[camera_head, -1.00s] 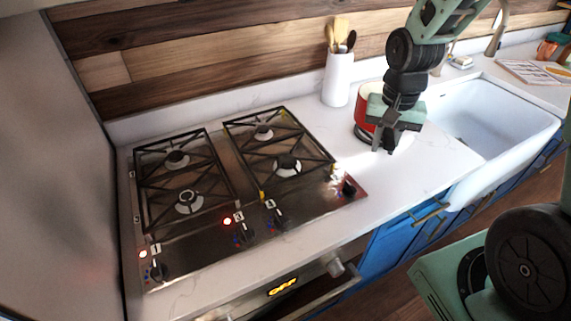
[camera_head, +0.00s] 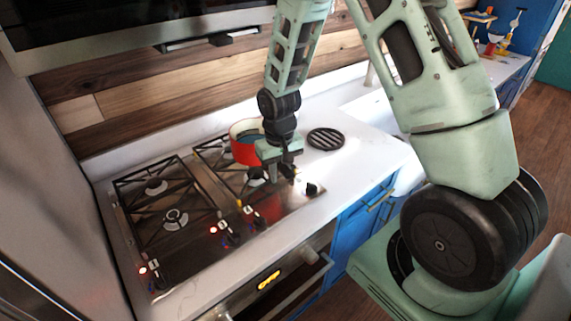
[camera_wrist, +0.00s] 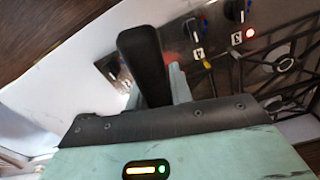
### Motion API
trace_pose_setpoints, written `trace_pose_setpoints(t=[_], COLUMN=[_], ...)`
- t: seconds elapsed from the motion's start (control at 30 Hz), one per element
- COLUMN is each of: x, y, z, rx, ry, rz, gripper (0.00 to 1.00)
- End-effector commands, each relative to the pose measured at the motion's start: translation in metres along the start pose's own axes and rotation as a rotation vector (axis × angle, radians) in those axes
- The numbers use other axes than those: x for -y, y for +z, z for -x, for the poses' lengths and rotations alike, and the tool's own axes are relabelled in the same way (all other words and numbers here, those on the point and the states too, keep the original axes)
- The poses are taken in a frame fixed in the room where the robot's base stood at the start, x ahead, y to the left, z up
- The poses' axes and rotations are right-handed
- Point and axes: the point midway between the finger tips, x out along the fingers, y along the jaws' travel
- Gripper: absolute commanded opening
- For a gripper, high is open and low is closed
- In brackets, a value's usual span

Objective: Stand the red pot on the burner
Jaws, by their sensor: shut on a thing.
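The red pot (camera_head: 245,150), pale inside, is over the back right part of the hob in the head view and looks upright. My gripper (camera_head: 289,171) is at its near right side, shut on the pot's black handle (camera_wrist: 146,62), which shows up close in the wrist view. The pot's body is out of the wrist view. The front right burner (camera_head: 257,178) shows partly below the pot and gripper. I cannot tell whether the pot's base touches the grate (camera_head: 213,150).
The left burners (camera_head: 175,218) are bare. Red lights glow by some front knobs (camera_head: 229,238). A round black trivet (camera_head: 326,139) lies on the white counter right of the hob, near the sink (camera_head: 372,112). A dark hood (camera_head: 130,40) hangs above. Counter around the trivet is clear.

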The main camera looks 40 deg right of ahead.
Motion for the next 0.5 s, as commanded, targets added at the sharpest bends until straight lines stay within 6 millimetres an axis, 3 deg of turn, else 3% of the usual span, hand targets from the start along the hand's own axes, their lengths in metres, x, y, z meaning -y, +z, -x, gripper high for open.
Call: trace_pose_setpoints(t=[0.27,0.5], x=[0.001,0.001], y=[-0.002,-0.002], z=[-0.012,-0.033], rx=[-0.005,-0.004], ry=[0.000,0.000], rz=[0.010,0.009], gripper=[0.00,0.00])
